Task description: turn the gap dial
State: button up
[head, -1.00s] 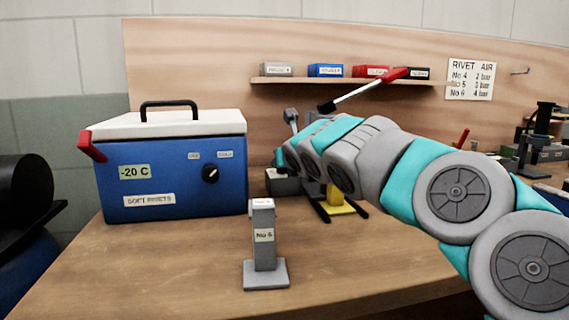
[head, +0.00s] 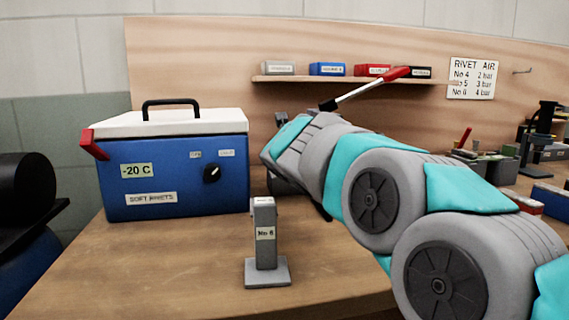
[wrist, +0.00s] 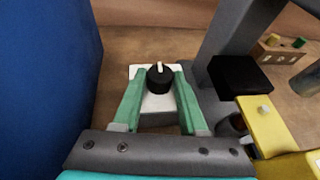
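In the wrist view the gap dial (wrist: 159,80) is a round black knob with a white pointer mark. It sits on a small white base plate (wrist: 159,104). My gripper (wrist: 160,76) has its two green fingers on either side of the knob, with narrow gaps that look clear of it. The pointer faces roughly away from the gripper's palm. In the head view my arm hides both the dial and the gripper.
A blue cooler (head: 172,180) with a small knob stands left; its blue side fills the wrist view's left. A grey No 6 post (head: 265,240) stands in front. In the wrist view, a grey frame (wrist: 235,45) and a yellow block (wrist: 265,125) stand close at right.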

jog(key=o, duration=0.4)
jog(key=shift+r, duration=0.1)
jog(key=shift+s+r, duration=0.1)
jog(key=v, duration=0.7)
jog(key=shift+s, duration=0.25)
jog(key=shift+s, duration=0.1)
